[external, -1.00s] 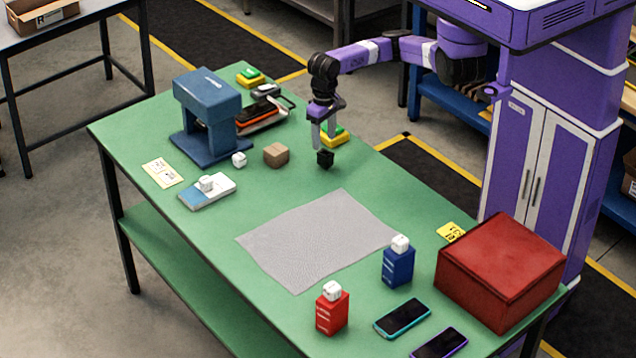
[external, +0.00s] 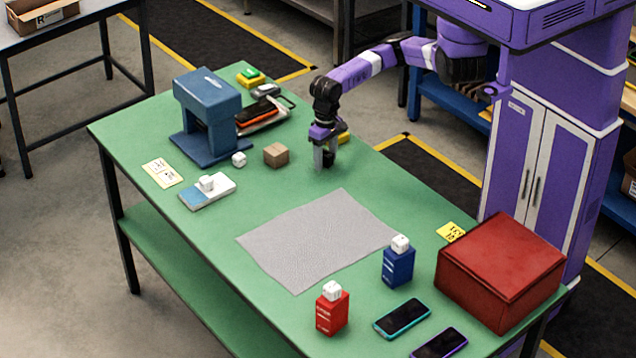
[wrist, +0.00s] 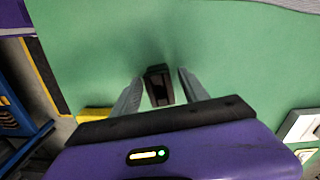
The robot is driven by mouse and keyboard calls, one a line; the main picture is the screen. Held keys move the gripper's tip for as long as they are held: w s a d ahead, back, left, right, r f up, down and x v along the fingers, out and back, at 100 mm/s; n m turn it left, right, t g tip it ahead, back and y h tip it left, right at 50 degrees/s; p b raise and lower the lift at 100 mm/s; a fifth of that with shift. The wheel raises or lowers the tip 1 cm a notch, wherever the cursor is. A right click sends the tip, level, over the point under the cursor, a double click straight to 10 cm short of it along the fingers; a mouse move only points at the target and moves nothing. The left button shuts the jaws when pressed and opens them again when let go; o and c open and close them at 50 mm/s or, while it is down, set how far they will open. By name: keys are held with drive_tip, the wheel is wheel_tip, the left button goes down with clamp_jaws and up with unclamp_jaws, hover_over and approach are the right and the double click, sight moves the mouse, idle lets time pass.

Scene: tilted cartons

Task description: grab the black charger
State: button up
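The black charger (external: 329,158) is a small dark block on the green table, partly hidden by my gripper in the external view. In the wrist view the charger (wrist: 158,85) lies between my two grey fingers, with a gap on each side. My gripper (external: 325,160) points down with its fingertips at the table, around the charger. In the wrist view my gripper (wrist: 158,88) is open and has not closed on it.
A brown box (external: 276,155) and a white cube (external: 239,159) stand to the left. The blue press-like stand (external: 207,115) is further left. A yellow block (external: 343,137) is just behind my gripper. The grey mat (external: 318,240) in front is clear.

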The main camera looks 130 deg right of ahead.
clamp_jaws()
drive_tip(key=shift+r, duration=0.1)
